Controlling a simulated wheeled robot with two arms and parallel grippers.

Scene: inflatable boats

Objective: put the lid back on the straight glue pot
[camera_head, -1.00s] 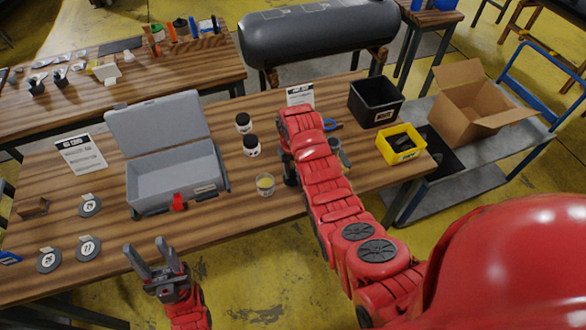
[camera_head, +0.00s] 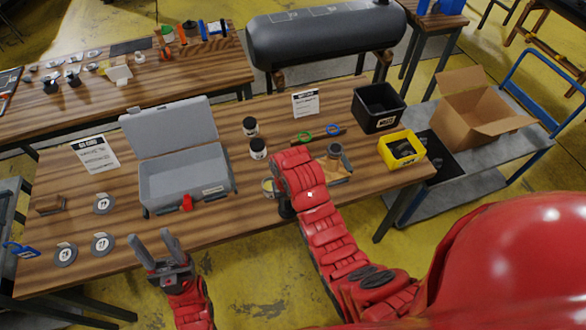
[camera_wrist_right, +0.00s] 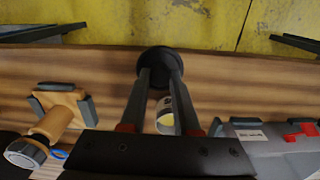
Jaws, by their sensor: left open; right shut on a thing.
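The open glue pot (camera_head: 267,187), with yellowish contents, stands near the table's front edge, partly hidden by my right arm. In the right wrist view the pot (camera_wrist_right: 164,127) shows between my fingers, its yellow inside visible. My right gripper (camera_wrist_right: 158,75) is shut on a round black lid (camera_wrist_right: 157,58), held at the fingertips and apart from the pot in that view. In the head view my right gripper (camera_head: 287,208) is just right of the pot, its lid hard to make out. My left gripper (camera_head: 158,247) is open and empty, off the table's front edge.
Two black-lidded pots (camera_head: 258,149) stand behind the open pot. A grey open case (camera_head: 185,175) is to the left.

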